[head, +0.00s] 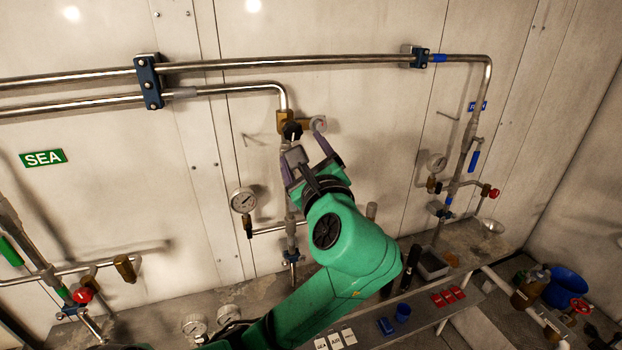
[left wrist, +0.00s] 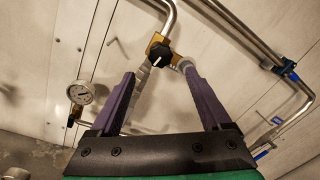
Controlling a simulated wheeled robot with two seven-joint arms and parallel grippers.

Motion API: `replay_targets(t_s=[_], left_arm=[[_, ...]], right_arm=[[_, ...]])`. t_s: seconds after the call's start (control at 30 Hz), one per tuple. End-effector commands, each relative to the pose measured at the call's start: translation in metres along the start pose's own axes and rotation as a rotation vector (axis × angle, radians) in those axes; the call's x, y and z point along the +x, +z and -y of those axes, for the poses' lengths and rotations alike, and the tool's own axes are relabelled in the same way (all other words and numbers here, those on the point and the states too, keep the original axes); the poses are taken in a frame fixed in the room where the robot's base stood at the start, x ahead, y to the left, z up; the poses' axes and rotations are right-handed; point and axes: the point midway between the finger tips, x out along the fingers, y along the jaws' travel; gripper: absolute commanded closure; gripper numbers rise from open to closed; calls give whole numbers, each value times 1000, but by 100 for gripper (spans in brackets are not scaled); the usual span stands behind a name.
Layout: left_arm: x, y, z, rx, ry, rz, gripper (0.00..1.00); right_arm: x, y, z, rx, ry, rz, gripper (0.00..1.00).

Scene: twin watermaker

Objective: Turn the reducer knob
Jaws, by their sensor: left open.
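The reducer knob (head: 292,131) is a black knob on a brass body at the end of the upper bent pipe. It also shows in the left wrist view (left wrist: 159,56), with a pale mark on its face. My left gripper (head: 306,151) is open, its two purple fingers pointing up at the knob. In the left wrist view the fingers (left wrist: 160,74) stand apart with the knob seen between and beyond their tips. Nothing is held. I cannot tell whether a finger touches the knob. My right gripper is not in view.
Another gauge (head: 243,201) is lower left. Steel pipes (head: 280,62) run along the wall above. A bench (head: 470,238) with small items is at lower right.

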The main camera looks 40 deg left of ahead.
Motion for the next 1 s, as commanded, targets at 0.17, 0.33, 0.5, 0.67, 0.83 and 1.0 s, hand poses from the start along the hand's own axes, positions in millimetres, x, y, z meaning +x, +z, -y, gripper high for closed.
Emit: replay_targets(t_s=[0.17, 0.33, 0.5, 0.67, 0.83, 1.0], left_arm=[[-48, -3, -2, -5, -2, -3, 19], [-68, -1, -1, -2, 0, -1, 19], [-70, 0, 0, -1, 1, -1, 19], [-70, 0, 0, 0, 1, -1, 19], [-69, -1, 0, -1, 1, -2, 19], [-53, -53, -21, -138, 39, -179, 19]], right_arm=[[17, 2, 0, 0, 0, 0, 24], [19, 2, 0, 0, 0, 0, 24], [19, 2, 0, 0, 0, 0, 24], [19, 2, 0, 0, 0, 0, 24], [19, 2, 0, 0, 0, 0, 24], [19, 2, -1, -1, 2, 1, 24]])
